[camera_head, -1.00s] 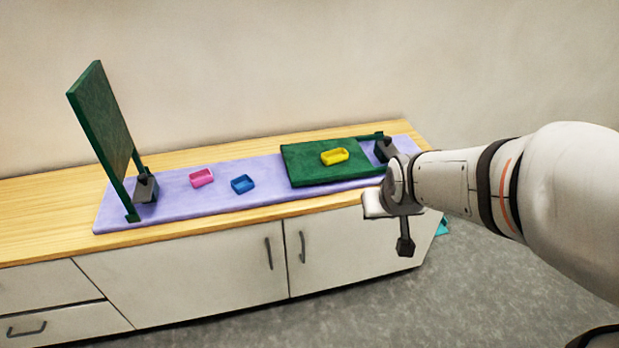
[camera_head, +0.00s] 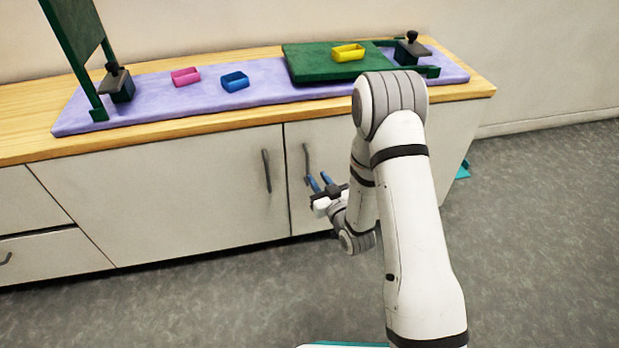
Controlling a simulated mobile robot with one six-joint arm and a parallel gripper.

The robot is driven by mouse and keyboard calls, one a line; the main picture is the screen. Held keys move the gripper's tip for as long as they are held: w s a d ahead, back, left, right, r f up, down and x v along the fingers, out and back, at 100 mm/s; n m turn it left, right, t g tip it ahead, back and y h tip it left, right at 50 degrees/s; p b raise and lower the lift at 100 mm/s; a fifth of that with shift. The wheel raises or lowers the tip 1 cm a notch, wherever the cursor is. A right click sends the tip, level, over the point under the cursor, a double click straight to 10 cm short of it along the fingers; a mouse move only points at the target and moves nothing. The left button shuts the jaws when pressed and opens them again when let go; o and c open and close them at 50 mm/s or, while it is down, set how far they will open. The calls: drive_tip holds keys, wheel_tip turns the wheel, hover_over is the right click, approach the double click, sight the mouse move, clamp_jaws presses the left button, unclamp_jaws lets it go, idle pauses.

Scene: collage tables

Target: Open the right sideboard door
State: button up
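The right sideboard door (camera_head: 336,139) is a white panel, closed, partly hidden behind my arm. Its dark vertical handle (camera_head: 306,163) is near the door's left edge. My gripper (camera_head: 320,183) is just below and right of this handle, with two blue fingertips pointing up toward it. The fingers are spread apart with nothing seen between them. Whether a fingertip touches the handle cannot be told. The left sideboard door (camera_head: 170,200) is also closed, with its own dark handle (camera_head: 266,170).
The wooden sideboard top (camera_head: 190,126) carries a lilac mat (camera_head: 150,108), a green board (camera_head: 320,74), and yellow (camera_head: 348,53), blue (camera_head: 235,82) and pink (camera_head: 185,77) trays. An upright green panel (camera_head: 76,30) stands at left.

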drive_tip(key=b, duration=0.2)
hover_over(308, 183)
drive_tip(key=shift+w+f, duration=0.15)
drive_tip(key=shift+w, duration=0.2)
drive_tip(key=shift+c, duration=0.6)
clamp_jaws()
